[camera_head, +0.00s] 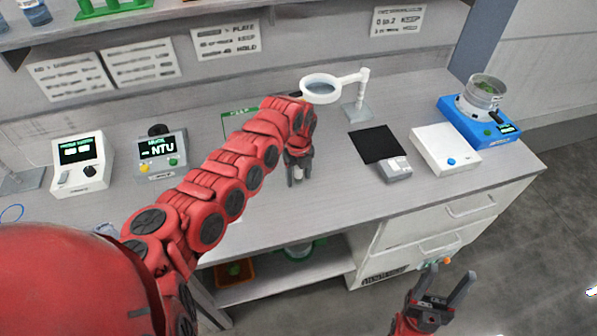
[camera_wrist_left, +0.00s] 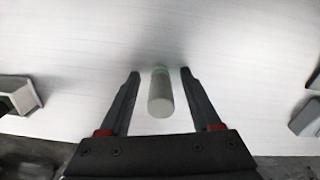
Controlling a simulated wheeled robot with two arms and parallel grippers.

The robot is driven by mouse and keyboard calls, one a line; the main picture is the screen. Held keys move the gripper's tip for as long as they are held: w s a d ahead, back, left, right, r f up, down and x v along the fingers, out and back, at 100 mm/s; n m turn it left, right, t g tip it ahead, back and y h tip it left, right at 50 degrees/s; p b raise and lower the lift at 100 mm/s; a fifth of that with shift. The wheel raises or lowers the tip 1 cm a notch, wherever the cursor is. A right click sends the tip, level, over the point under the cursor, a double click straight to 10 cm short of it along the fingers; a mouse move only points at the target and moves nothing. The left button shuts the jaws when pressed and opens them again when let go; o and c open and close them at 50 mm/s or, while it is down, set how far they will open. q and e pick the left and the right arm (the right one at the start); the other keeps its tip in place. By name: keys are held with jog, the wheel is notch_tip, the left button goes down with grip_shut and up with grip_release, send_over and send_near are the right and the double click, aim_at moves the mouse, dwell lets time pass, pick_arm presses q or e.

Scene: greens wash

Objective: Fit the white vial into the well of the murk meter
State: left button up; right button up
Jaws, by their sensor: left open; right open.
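The white vial (camera_wrist_left: 160,98) stands between the open fingers of my left gripper (camera_wrist_left: 160,90), with a visible gap on each side. Its far end looks greenish. In the head view my left gripper (camera_head: 299,178) points down over the bench, and a small pale part of the vial (camera_head: 298,173) shows between its fingers. The device reading NTU (camera_head: 162,152), which looks like the murk meter, stands on the bench to the left, with a dark round part on top; I cannot make out its well. My right gripper (camera_head: 447,289) is open and empty in front of the bench.
Another display device (camera_head: 82,160) stands left of the meter. A ring magnifier (camera_head: 322,88) on a stand is behind my left gripper. A black mat (camera_head: 375,144), a white box (camera_head: 446,148) and a blue scale (camera_head: 478,123) are to the right. My left arm crosses in front of the bench's middle.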

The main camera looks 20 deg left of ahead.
pick_arm(q)
grip_shut()
jog(key=shift+d+r, duration=0.1)
jog(key=shift+r, duration=0.05)
dwell(0.4)
